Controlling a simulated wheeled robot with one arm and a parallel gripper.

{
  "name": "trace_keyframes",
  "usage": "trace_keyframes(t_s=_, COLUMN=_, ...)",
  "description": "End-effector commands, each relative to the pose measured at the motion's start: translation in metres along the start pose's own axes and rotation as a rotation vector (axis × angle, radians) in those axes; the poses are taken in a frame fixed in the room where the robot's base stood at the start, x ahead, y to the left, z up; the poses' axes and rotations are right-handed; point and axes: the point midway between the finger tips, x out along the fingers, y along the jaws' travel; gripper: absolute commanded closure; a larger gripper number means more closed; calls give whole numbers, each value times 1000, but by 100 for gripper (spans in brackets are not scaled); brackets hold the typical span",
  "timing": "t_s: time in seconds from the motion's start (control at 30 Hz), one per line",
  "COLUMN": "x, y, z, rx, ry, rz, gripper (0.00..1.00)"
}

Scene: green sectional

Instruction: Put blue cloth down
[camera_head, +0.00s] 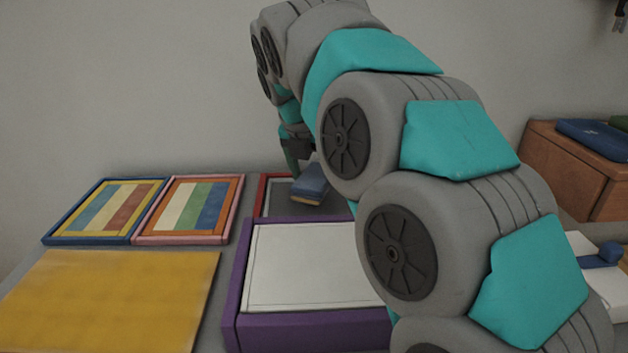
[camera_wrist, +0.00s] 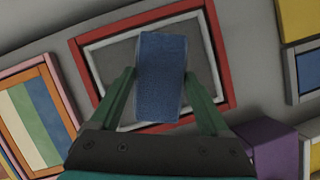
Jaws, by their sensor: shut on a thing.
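The blue cloth (camera_head: 311,182) is a small folded block, blue on top with a tan lower edge in the head view. My gripper (camera_head: 300,165) is shut on it, and in the wrist view the green fingers (camera_wrist: 160,80) grip the cloth (camera_wrist: 161,60) from both sides. The cloth is over the grey inside of a red frame (camera_head: 262,195). In the wrist view the red frame (camera_wrist: 221,50) surrounds the cloth. I cannot tell whether the cloth touches the grey surface. My arm hides the frame's right part in the head view.
Two striped framed panels (camera_head: 189,208) lie to the left. A yellow board (camera_head: 110,300) and a purple-framed white panel (camera_head: 310,265) lie in front. A brown box (camera_head: 570,170) with a blue item (camera_head: 595,138) on top stands at the right.

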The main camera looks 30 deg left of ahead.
Motion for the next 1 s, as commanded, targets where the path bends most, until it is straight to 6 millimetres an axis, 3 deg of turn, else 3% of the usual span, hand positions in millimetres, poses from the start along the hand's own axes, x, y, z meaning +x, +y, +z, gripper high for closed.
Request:
trace_keyframes(t_s=0.17, x=14, y=0, z=-7, rx=-1, ry=1, rz=1, gripper=82)
trace_keyframes(t_s=0.53, x=16, y=0, z=-7, rx=0, ry=1, rz=1, gripper=82)
trace_keyframes(t_s=0.57, x=17, y=0, z=-8, rx=0, ry=0, rz=1, gripper=18)
trace_keyframes(t_s=0.73, x=17, y=0, z=-8, rx=0, ry=0, rz=1, gripper=0)
trace_keyframes(t_s=1.0, x=17, y=0, z=-8, rx=0, ry=0, rz=2, gripper=0)
